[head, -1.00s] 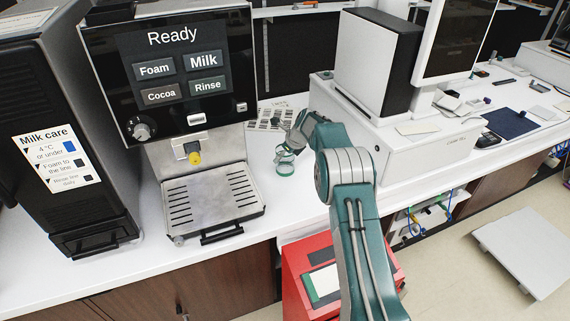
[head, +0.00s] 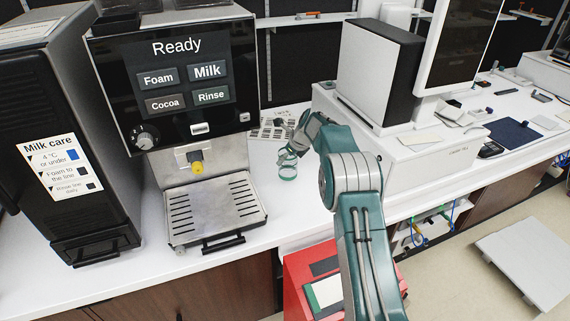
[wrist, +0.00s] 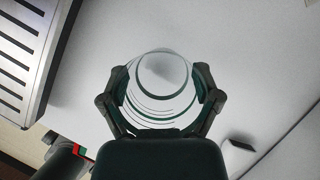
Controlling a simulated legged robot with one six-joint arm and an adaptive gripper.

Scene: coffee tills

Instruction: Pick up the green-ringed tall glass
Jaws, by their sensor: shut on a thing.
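The green-ringed tall glass (head: 288,168) is clear with green bands and stands between the milk machine and the white till. It looks upright, and I cannot tell from these views whether its base touches the counter. In the wrist view the glass (wrist: 161,82) shows from above as nested rings. My gripper (wrist: 160,92) is shut on the glass, with one finger on each side of it. In the head view my gripper (head: 290,149) reaches the glass from the right, and the arm hides part of that area.
The milk machine's drip tray (head: 217,207) is left of the glass; it also shows in the wrist view (wrist: 22,58). The white till base (head: 405,148) stands close on the right. A printed sheet (head: 268,130) lies behind. A red box (head: 300,270) is below the counter's front edge.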

